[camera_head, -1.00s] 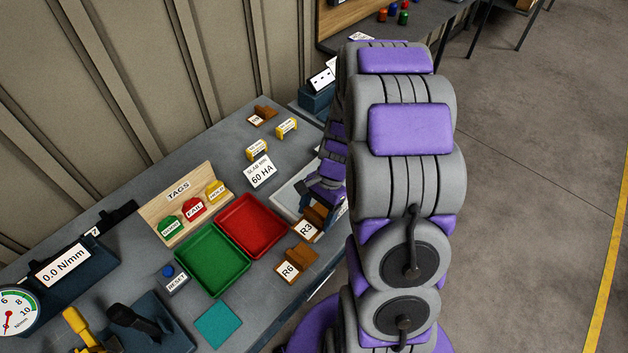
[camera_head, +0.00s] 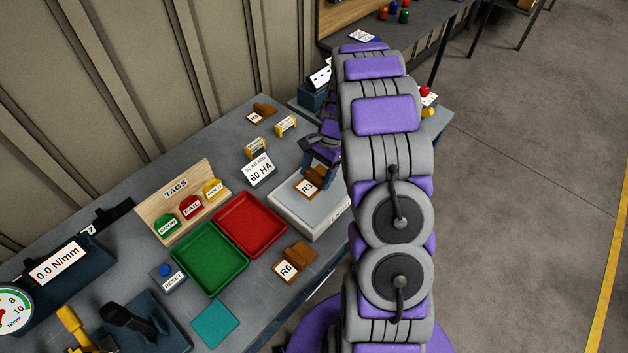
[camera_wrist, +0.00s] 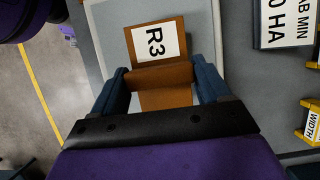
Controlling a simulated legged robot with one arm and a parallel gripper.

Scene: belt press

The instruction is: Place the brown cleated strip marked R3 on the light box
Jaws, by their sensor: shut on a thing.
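The brown cleated strip marked R3 (camera_head: 309,186) is held in my gripper (camera_head: 322,160). My gripper is shut on its raised cleat, with a dark blue finger on each side, as the wrist view shows for the strip (camera_wrist: 153,40) and the gripper (camera_wrist: 165,85). The R3 label faces up and is readable. The light box (camera_head: 305,216) is a pale slab with a grey edge, and the strip is over its upper part. In the wrist view the light box (camera_wrist: 105,32) lies behind the strip. I cannot tell whether the strip touches it.
A brown strip marked R6 (camera_head: 295,262) lies in front of the light box. Red (camera_head: 262,207) and green (camera_head: 222,278) trays stand left of it. Another brown strip (camera_head: 263,112) lies farther back.

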